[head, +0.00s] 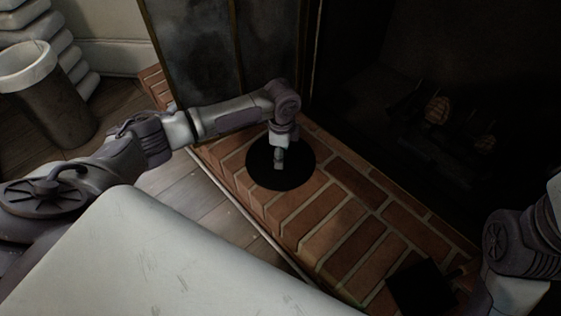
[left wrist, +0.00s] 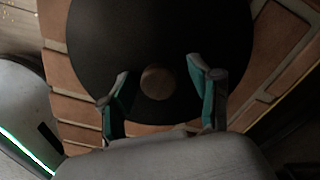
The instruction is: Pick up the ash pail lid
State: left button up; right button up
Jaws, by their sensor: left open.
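The ash pail lid is a flat black disc (head: 301,176) lying on the brick hearth, with a small round knob (left wrist: 158,82) at its middle in the left wrist view. My left gripper (head: 279,160) points down over the lid. In the left wrist view its two teal-padded fingers (left wrist: 158,74) are apart, one on each side of the knob. I cannot tell whether they touch the lid. The gripper hides part of the lid in the head view. My right arm shows at the right edge, but its gripper is not visible.
A dark square object (head: 420,288) lies on the hearth (head: 335,240) near my right arm. The dark firebox with logs (head: 437,108) is behind. A dark panel (head: 200,60) stands behind my left arm. An open grey container (head: 55,105) stands on the wooden floor at left.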

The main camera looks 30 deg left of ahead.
pick_arm(q)
grip_shut()
dwell(0.3)
jog(key=shift+r, duration=0.2)
